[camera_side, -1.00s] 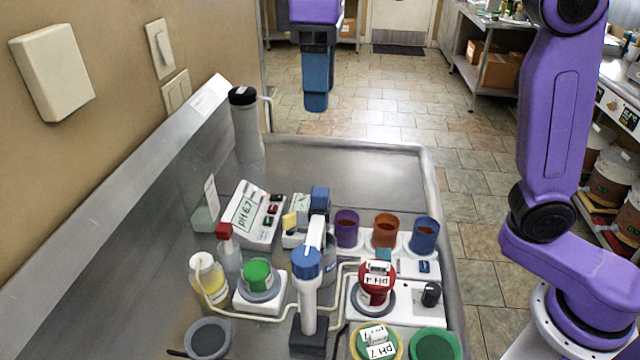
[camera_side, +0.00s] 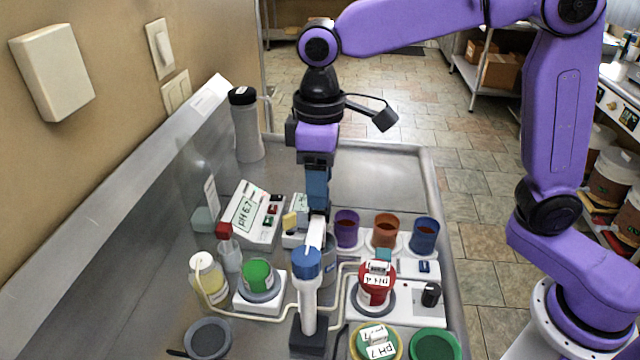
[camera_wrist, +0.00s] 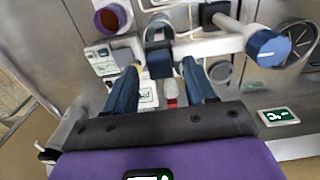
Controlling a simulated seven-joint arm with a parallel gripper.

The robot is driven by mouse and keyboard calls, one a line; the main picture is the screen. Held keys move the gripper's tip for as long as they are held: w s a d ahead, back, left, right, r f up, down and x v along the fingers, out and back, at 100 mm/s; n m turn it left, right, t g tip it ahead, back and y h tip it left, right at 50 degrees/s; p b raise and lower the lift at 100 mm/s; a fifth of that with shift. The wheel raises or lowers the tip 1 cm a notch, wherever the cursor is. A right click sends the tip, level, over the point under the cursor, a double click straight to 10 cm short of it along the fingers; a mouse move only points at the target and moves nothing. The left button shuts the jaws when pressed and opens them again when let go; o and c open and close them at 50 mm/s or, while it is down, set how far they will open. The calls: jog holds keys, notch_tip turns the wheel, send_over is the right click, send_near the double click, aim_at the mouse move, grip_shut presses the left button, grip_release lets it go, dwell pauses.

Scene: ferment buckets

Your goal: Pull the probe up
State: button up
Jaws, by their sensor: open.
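In the wrist view my gripper's blue fingers (camera_wrist: 160,66) are apart, one on each side of the head. I cannot tell whether they touch it. The probe's lower part is mostly hidden.
A pH meter (camera_side: 245,211) is left of the probe. Purple, orange (camera_side: 385,230) and blue cups stand to its right. A red-topped pH 4 jar (camera_side: 376,283) and a green-topped jar (camera_side: 257,276) flank the stand. The sink's far part (camera_side: 370,175) is clear.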

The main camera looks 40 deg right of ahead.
jog(key=shift+f, duration=0.75)
grip_shut()
jog(key=shift+r, duration=3.1)
jog(key=shift+c, duration=0.6)
grip_release()
jog(key=shift+o, duration=0.6)
notch_tip(320, 180, up, 12)
